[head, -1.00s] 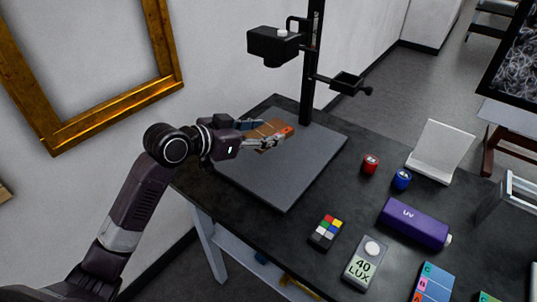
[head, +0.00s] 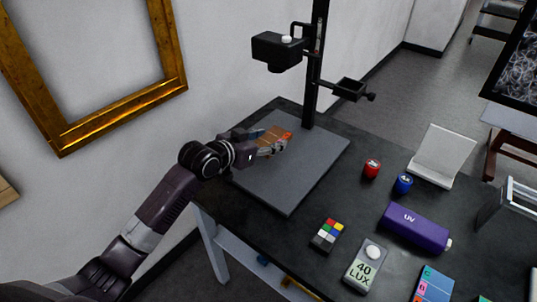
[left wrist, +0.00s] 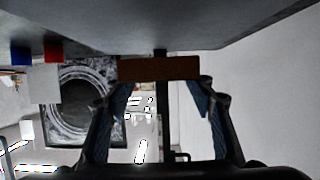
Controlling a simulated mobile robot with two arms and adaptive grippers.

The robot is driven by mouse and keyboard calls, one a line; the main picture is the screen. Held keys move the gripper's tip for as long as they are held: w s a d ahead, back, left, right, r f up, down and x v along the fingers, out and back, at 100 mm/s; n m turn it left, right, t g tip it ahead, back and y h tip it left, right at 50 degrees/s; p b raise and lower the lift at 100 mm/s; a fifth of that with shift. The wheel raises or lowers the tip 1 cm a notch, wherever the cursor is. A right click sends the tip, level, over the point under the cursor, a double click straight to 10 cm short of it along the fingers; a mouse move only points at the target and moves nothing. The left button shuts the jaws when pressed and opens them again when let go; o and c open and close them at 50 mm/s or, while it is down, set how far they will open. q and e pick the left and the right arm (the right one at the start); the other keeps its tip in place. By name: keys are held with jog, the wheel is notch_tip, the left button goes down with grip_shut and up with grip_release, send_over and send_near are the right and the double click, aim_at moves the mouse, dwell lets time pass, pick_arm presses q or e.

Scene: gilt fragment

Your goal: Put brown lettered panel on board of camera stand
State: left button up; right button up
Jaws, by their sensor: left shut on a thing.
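The brown panel (head: 271,136) is over the back left part of the grey board (head: 305,164) of the camera stand (head: 311,95). An orange patch shows at its right end; I cannot read any letters. My left gripper (head: 268,141) is shut on the panel. In the left wrist view the panel (left wrist: 160,68) shows edge-on as a brown strip between the tips of my left gripper (left wrist: 160,88). The gap between panel and board is hidden, so I cannot tell whether they touch. My right gripper is not in view.
The stand's black camera (head: 280,50) hangs above the board. A red pot (head: 372,168), blue pot (head: 403,182), purple UV lamp (head: 415,227), colour chart (head: 327,235) and lux meter (head: 362,267) are right of the board. A gilt frame (head: 120,117) hangs left. The board's front is clear.

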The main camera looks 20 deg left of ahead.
aim_at(268, 162)
pick_arm(q)
notch_tip(268, 162, down, 6)
dwell(0.4)
jog(key=o, duration=1.2)
jog(key=v, duration=1.2)
jog(key=shift+b, duration=0.3)
